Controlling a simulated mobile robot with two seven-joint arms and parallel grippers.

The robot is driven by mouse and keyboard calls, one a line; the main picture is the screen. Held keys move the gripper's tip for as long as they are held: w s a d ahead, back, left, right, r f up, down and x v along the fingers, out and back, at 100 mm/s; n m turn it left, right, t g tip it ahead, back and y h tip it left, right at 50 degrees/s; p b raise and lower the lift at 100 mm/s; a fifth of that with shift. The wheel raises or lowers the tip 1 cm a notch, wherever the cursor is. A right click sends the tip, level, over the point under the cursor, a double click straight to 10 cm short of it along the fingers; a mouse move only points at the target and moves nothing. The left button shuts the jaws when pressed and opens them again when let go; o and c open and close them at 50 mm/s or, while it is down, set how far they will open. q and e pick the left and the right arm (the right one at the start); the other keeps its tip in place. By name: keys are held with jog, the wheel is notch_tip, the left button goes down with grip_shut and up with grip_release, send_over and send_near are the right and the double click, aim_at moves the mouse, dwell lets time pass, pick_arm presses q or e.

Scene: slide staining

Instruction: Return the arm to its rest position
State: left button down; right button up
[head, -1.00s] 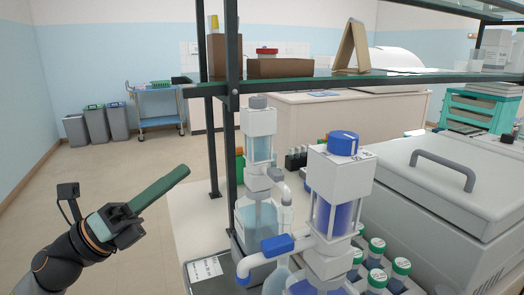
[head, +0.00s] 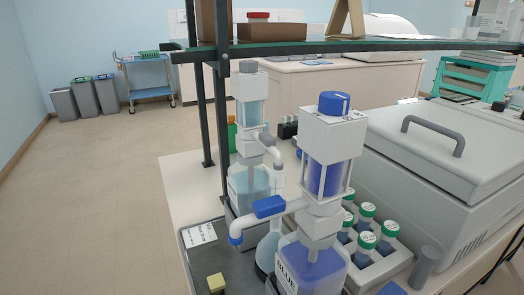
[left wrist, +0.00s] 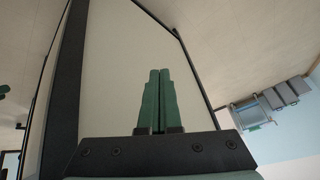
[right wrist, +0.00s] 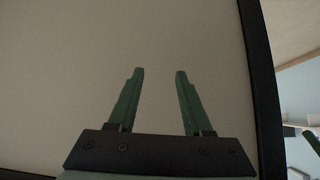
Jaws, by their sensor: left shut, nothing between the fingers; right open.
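My left gripper (left wrist: 158,100) shows in the left wrist view with its two green fingers together and nothing between them. My right gripper (right wrist: 158,95) shows in the right wrist view with its green fingers apart and empty, against a plain pale surface. Neither gripper shows in the head view now. Neither gripper touches anything in its own wrist view.
A bench holds a blue-topped dispenser bottle (head: 311,265), a second dispenser bottle (head: 248,185), a rack of green-capped bottles (head: 365,240) and a grey lidded machine (head: 430,170). A glass shelf (head: 300,48) on dark posts stands above. Open floor (head: 100,200) lies to the left.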

pick_arm(q)
jog(key=s+d+f+n+g, duration=0.1)
jog(key=s+d+f+g, duration=0.15)
jog(key=s, duration=0.45)
jog(key=w+d+t+h+p, duration=0.1)
jog(key=p, duration=0.2)
jog(key=w+d+t+h+p, duration=0.1)
jog(key=w+t+p, duration=0.1)
jog(key=p, duration=0.2)
jog(key=w+d+t+p, duration=0.1)
jog(key=t+p, duration=0.1)
jog(key=p, duration=0.2)
jog(key=shift+w+d+h, duration=0.25)
jog(key=shift+d+h, duration=0.05)
jog(key=shift+h, duration=0.1)
pick_arm(e)
notch_tip(320, 180, up, 8)
jog(key=s+d+h, duration=0.1)
jog(key=d, duration=0.2)
jog(key=shift+s+r+m, duration=0.15)
jog(key=shift+s+m, duration=0.15)
jog(key=shift+s, duration=0.05)
